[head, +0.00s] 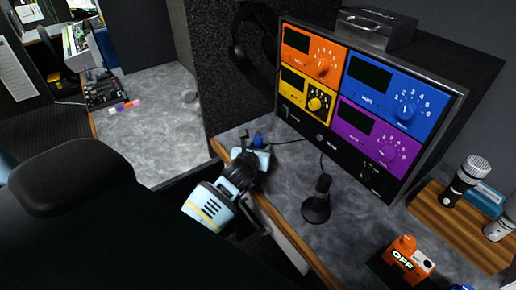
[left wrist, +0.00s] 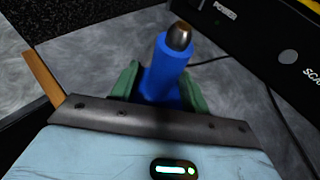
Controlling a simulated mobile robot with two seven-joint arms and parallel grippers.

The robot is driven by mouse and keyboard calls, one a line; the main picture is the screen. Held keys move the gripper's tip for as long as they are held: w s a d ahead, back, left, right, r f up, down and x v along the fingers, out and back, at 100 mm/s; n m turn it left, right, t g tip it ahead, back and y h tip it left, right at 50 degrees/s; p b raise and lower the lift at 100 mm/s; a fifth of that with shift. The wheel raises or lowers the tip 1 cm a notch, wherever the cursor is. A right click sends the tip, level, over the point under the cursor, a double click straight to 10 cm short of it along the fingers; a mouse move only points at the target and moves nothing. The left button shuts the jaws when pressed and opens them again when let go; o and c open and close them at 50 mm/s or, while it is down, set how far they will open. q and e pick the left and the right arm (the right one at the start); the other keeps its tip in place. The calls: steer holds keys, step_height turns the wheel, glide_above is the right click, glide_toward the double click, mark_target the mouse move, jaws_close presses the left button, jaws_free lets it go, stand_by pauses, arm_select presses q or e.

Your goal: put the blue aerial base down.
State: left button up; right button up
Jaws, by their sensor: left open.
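The blue aerial base (left wrist: 168,72) stands upright on the grey counter with a metal tip on top. In the head view the blue aerial base (head: 258,139) is small and partly hidden by my left gripper (head: 258,147). In the left wrist view the green fingers of my left gripper (left wrist: 160,88) stand on both sides of the base. The fingers are open; whether either one touches the base I cannot tell. My right gripper is not in view.
A rack of orange, blue, yellow and purple panels (head: 362,95) stands behind the base. A black microphone (head: 318,200) is to the right on the counter (head: 345,232). A cable runs near the base. The orange OFF box (head: 405,260) and wooden tray (head: 450,232) stand farther right.

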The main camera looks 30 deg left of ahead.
arm_select(q)
steer(key=shift+s+r, duration=0.15)
steer(key=shift+r, duration=0.1)
steer(key=v, duration=1.1)
steer(key=shift+s+d, duration=0.1)
steer(key=shift+s, duration=0.15)
steer(key=shift+s+a+m+y, duration=0.3)
steer(key=shift+m+y, duration=0.1)
steer(key=s+d+f+m+t+h, duration=0.2)
steer(key=s+d+m+t, duration=0.15)
steer(key=m, duration=0.75)
steer(key=s+d+f+m+t+h, duration=0.25)
steer(key=s+d+m, duration=0.2)
steer(key=m, duration=0.75)
steer(key=s+d+f+m+g+h, duration=0.1)
steer(key=s+f+m+g, duration=0.3)
steer(key=s+f+m, duration=0.4)
steer(key=s+d+f+m+g+h, duration=0.1)
steer(key=s+d+f+m+g, duration=0.2)
steer(key=s+f+m, duration=0.6)
steer(key=g, duration=0.2)
steer(key=shift+s+m+g, duration=0.15)
steer(key=shift+m+g, duration=0.15)
